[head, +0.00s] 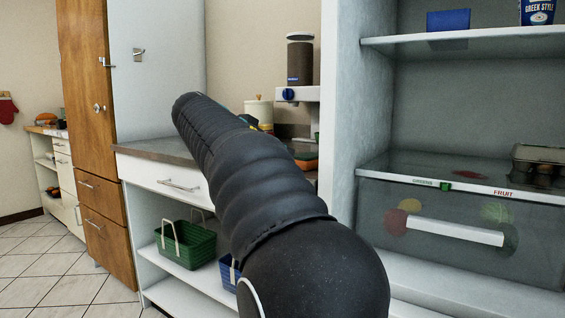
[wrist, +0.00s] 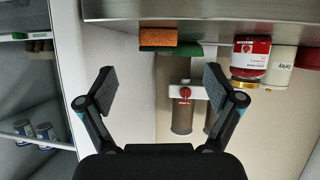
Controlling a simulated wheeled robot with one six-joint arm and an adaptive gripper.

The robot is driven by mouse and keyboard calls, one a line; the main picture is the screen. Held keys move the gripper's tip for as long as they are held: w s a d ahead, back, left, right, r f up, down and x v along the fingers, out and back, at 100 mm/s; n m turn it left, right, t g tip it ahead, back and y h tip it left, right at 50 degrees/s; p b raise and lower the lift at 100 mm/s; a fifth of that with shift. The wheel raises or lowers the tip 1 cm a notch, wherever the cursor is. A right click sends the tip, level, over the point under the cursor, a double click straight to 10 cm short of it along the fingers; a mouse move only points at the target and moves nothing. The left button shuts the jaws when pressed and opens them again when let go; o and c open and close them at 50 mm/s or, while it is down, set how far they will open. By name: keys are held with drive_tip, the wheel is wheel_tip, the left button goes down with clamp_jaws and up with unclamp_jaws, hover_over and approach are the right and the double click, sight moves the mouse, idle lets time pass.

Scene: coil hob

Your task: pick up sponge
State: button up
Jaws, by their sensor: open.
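The sponge (wrist: 158,37) is an orange block with a dark green layer. In the wrist view, which looks upside down, it rests at the edge of the grey counter surface, at top centre. An orange block that looks like the same sponge (head: 306,165) shows in the head view on the counter, just right of my arm. My gripper (wrist: 160,82) is open and empty, its two fingers spread wide. The sponge lies beyond the fingertips, roughly in line with the gap and apart from them. My gripper is hidden behind my arm in the head view.
Beside the sponge stand a red-labelled jar (wrist: 251,60) and a pale canister (wrist: 281,66). A dispenser (wrist: 182,105) with brown cylinders is behind. An open fridge (head: 345,120) stands close on the right. Green (head: 186,243) and blue baskets sit on the shelf below the counter.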

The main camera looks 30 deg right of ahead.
sight(300, 156)
drive_tip(key=shift+m+g+h, duration=0.3)
drive_tip(key=shift+m+h, duration=0.1)
drive_tip(key=shift+m, duration=0.2)
drive_tip(key=x, duration=0.3)
drive_tip(key=r+x, duration=0.1)
drive_tip(key=x, duration=0.5)
drive_tip(key=shift+w+d+r, duration=0.2)
drive_tip(key=shift+w+d, duration=0.1)
drive_tip(key=shift+w, duration=0.15)
drive_tip(key=shift+x, duration=2.55)
drive_tip(key=shift+s+d+r, duration=0.1)
drive_tip(key=shift+s, duration=0.1)
drive_tip(key=c, duration=0.7)
drive_tip(key=shift+c, duration=0.2)
